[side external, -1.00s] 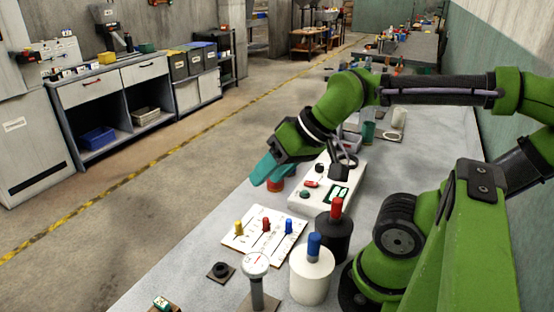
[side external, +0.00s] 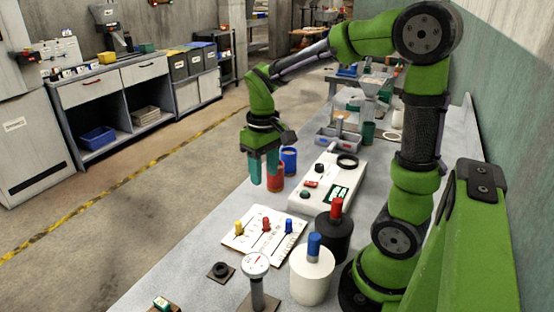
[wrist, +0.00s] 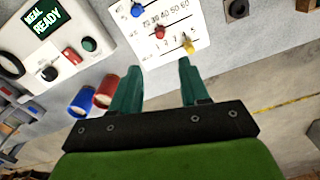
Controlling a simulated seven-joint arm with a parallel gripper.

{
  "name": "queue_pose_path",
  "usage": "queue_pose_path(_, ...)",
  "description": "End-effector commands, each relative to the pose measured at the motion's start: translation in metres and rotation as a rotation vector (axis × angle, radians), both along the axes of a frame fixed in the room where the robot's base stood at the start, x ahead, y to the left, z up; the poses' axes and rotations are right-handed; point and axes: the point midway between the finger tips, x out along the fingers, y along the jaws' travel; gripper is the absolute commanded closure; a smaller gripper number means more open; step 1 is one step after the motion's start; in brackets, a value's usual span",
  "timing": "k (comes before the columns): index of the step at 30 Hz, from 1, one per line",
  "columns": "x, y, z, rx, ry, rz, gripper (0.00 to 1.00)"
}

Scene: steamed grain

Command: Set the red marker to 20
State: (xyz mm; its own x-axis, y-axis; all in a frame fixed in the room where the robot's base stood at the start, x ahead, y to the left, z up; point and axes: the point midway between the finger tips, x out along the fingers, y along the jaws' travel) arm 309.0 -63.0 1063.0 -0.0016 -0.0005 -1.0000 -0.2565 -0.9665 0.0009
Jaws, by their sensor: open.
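The red marker (side external: 265,225) is the middle one of three coloured sliders on a white scale panel (side external: 243,243), between the yellow marker (side external: 239,228) and the blue marker (side external: 288,227). In the wrist view the red marker (wrist: 159,32) stands beside a row of printed numbers that include 30, 40, 50 and 60. The exact number at the red marker is hard to read. My gripper (side external: 263,183) is open and empty, pointing down, beyond the panel and above it. In the wrist view its teal fingers (wrist: 163,75) are apart below the panel, with nothing between them.
A white machine (side external: 313,212) with a display reading "MEAL READY" stands right of the panel. A red cup (side external: 276,180) and a blue cup (side external: 289,158) stand near my fingers. A black canister (side external: 334,240), white canister (side external: 312,278) and dial gauge (side external: 256,266) stand nearer the camera.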

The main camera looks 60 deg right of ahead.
Motion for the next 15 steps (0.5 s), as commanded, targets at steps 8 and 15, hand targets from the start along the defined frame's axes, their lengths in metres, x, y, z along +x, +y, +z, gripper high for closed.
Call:
queue_pose_path(8, -0.002, 0.000, -0.062, 0.002, 0.008, -0.001, 0.55)
queue_pose_path(15, -0.002, 0.000, -0.112, 0.003, 0.006, -0.003, 0.55)
